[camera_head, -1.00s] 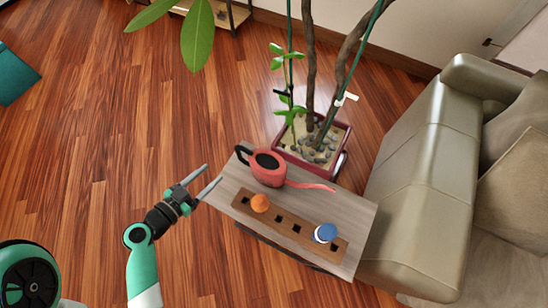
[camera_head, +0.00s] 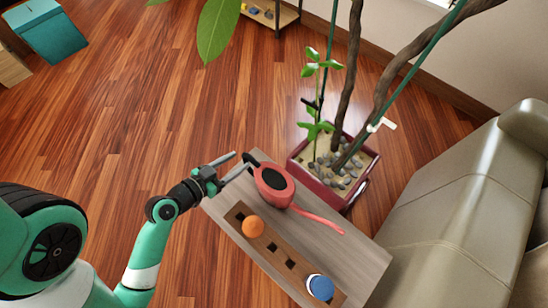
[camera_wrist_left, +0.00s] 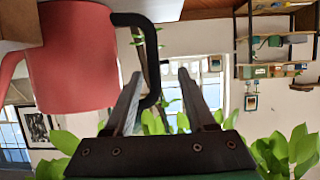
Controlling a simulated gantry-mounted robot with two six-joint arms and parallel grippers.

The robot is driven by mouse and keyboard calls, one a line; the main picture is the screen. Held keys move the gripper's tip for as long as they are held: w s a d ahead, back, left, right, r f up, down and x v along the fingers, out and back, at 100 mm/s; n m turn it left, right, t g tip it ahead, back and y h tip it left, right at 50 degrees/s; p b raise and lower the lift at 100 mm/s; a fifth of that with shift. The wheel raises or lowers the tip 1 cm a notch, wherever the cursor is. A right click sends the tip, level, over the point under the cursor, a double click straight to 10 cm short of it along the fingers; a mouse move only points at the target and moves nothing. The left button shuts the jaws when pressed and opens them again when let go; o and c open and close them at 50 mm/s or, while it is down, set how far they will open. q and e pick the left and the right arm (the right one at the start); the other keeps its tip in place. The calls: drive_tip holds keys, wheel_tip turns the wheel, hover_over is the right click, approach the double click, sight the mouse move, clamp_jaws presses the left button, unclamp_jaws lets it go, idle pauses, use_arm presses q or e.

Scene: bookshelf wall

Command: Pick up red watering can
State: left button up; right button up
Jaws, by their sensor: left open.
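The red watering can (camera_head: 274,186) stands on the small wooden table, its black handle (camera_head: 252,160) toward my left gripper and its spout pointing right. My left gripper (camera_head: 241,161) is open at the table's far left corner, with its fingertips close to the handle. In the left wrist view the can (camera_wrist_left: 75,60) fills the upper left. Its black handle (camera_wrist_left: 154,70) appears between the two open fingers (camera_wrist_left: 161,74); whether they touch it I cannot tell. My right gripper is not in view.
The small table (camera_head: 340,255) also bears a wooden block with holes, an orange ball (camera_head: 253,226) and a blue-and-white round object (camera_head: 320,287). A potted plant in a dark red planter (camera_head: 332,192) stands just behind. A sofa (camera_head: 455,215) is at right; open floor lies left.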

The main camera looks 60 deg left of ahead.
use_arm(q)
drive_tip(key=shift+w+a+f, duration=0.2)
drive_tip(key=shift+w+a, duration=0.05)
drive_tip(key=shift+w, duration=0.4)
drive_tip(key=shift+w+f, duration=0.15)
drive_tip(key=shift+w, duration=0.1)
drive_tip(key=x, duration=0.1)
drive_tip(key=b+x, duration=0.1)
drive_tip(key=x, duration=0.2)
drive_tip(key=shift+w+d, duration=0.15)
drive_tip(key=shift+w, duration=0.35)
drive_tip(key=shift+s, duration=0.1)
drive_tip(key=shift+c, duration=0.5)
clamp_jaws()
